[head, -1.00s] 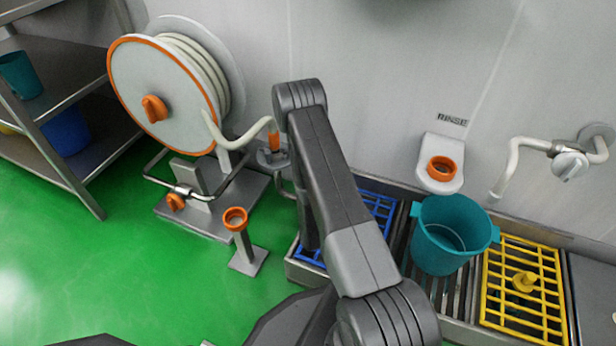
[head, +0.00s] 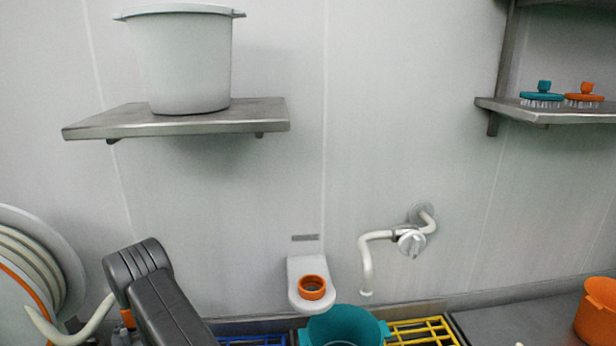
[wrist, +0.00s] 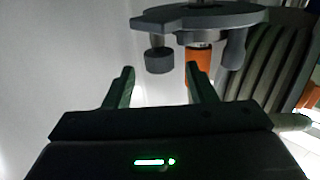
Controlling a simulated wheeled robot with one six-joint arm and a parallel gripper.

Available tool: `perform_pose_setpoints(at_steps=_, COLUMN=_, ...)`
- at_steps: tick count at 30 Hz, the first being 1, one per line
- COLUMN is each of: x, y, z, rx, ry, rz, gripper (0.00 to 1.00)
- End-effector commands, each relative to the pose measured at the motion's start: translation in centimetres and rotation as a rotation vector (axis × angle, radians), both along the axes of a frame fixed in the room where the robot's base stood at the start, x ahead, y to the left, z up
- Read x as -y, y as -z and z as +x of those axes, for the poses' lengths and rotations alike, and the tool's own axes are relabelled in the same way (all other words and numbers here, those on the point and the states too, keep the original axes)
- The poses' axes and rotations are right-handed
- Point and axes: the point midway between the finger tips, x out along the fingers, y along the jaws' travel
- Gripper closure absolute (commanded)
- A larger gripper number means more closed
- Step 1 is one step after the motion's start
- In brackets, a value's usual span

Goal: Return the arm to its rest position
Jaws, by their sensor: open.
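My gripper (wrist: 160,88) shows in the wrist view with its two fingers apart and nothing between them. Beyond the fingertips are a grey bracket (wrist: 205,18), a dark knob (wrist: 159,61) and an orange piece (wrist: 199,58), which look apart from the fingers. In the head view, my dark arm rises at the lower left beside the hose reel (head: 35,265). The gripper itself is hidden there.
A teal bucket (head: 344,327) stands beside a yellow grate (head: 425,331) and a blue grate (head: 255,341). A holder with an orange ring (head: 312,288) and a white spout (head: 366,270) are on the wall. A wall shelf (head: 180,121) bears a large pot (head: 186,60).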

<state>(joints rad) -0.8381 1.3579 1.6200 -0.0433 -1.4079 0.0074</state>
Motion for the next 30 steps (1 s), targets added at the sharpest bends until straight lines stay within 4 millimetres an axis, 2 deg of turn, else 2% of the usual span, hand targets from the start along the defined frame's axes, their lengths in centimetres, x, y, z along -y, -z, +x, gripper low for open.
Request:
perform_pose_setpoints(at_steps=6, x=-3.0, y=0.1, z=2.4, rx=0.002, ry=-0.001, rz=0.002, gripper=0.49)
perform_pose_setpoints(at_steps=15, x=-2.8, y=0.0, z=2.3, rx=0.001, ry=-0.054, rz=-0.001, gripper=0.49)
perform_pose_setpoints(at_steps=30, x=-2.9, y=0.0, z=2.2, rx=0.001, ry=-0.032, rz=-0.001, gripper=0.49)
